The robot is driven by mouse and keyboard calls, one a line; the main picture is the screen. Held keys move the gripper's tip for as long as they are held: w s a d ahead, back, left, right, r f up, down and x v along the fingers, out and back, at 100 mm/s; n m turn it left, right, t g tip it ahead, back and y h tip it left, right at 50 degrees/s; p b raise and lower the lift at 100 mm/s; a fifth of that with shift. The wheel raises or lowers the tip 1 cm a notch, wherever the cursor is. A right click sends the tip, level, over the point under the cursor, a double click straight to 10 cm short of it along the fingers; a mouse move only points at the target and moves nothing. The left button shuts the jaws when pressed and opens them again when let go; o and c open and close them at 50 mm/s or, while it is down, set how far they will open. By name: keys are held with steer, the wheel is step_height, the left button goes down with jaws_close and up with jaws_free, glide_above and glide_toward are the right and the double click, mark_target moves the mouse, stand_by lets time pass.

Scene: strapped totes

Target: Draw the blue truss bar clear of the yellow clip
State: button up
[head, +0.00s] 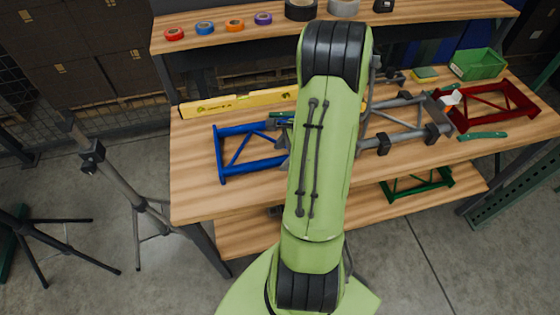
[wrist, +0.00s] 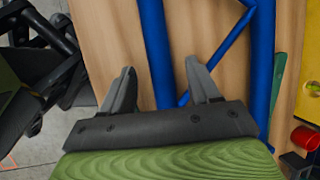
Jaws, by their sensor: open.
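The blue truss bar (head: 219,155) lies on the wooden table left of my arm in the head view; its right end is hidden behind the arm. In the wrist view, one long blue rail (wrist: 156,45) runs between my gripper's fingers, with a diagonal brace and a second rail to the right. My gripper (wrist: 161,70) is open, a finger on each side of the rail; contact cannot be told.
A yellow level (head: 236,103) lies behind the truss. Grey clamped frame parts (head: 402,130) and a red truss (head: 497,107) lie right of my arm. A tripod (head: 110,175) stands left of the table.

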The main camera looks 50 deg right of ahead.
mark_target(280, 159)
steer(key=x, duration=0.3)
steer(key=shift+f+b, duration=0.15)
steer(key=shift+b, duration=0.15)
jaws_close()
